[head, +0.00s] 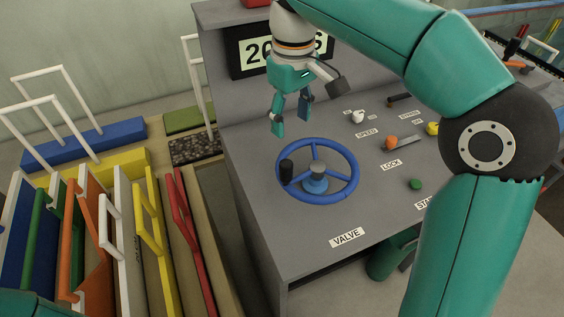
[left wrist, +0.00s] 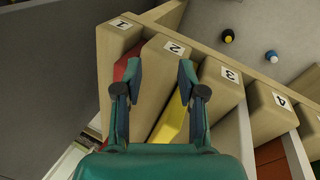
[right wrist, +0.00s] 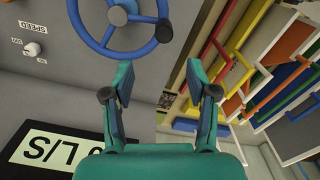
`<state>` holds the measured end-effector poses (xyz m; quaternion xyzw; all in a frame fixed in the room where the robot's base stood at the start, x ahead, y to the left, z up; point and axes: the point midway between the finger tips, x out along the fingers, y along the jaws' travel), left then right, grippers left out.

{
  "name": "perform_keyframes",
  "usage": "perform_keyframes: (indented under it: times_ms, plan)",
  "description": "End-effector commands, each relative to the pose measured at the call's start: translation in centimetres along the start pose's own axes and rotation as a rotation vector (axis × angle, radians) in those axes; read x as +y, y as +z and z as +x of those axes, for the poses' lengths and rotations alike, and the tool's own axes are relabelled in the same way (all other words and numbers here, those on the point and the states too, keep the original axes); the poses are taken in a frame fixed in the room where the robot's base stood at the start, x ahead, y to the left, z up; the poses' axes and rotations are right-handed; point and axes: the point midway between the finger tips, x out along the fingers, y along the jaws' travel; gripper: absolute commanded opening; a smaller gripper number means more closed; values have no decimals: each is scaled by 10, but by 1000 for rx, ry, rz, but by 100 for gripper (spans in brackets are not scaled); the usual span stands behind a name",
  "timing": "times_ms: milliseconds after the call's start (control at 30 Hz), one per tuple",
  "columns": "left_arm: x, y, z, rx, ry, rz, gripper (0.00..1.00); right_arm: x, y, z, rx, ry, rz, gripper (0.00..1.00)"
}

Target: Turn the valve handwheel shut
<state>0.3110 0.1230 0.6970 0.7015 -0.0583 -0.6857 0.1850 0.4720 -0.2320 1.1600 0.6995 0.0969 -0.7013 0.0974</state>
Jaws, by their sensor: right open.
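The valve handwheel (head: 316,186) is a blue spoked ring on the grey console, with a black knob (head: 286,171) on its left rim in the head view. A VALVE label (head: 346,236) lies in front of it. My right gripper (head: 291,122) is open and empty, above the console just beyond the wheel, fingers pointing down. In the right wrist view the wheel (right wrist: 119,15) is at the top edge, partly cut off, beyond the open fingers (right wrist: 159,73); its knob shows at right. My left gripper (left wrist: 160,72) is open and empty over a numbered rack, away from the wheel.
The console also carries an orange-ended lock lever (head: 392,142), a green button (head: 415,184) and a white speed knob (head: 358,116). A number display (head: 252,52) stands behind. Coloured framed panels (head: 150,220) fill a rack at left. My right arm crosses the console's right side.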

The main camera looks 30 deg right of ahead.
Motion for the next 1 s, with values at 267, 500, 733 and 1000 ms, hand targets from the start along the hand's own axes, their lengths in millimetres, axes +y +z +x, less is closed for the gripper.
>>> perform_keyframes:
  times_ms: [267, 500, 733, 1000]
  plan:
    - [-3, 0, 9, 0, 0, 0, 40, -11, -10, 50, -6, -1, -33, 58]
    - [-4, 0, 11, 0, 0, 0, 40, -13, -12, 102, -6, -1, -38, 58]
    - [-4, 0, 11, 0, 0, 0, 40, -14, -13, 141, -4, -1, -40, 58]
    - [-4, 0, 11, 0, 0, 0, 40, -14, -13, 160, -1, 0, -39, 58]
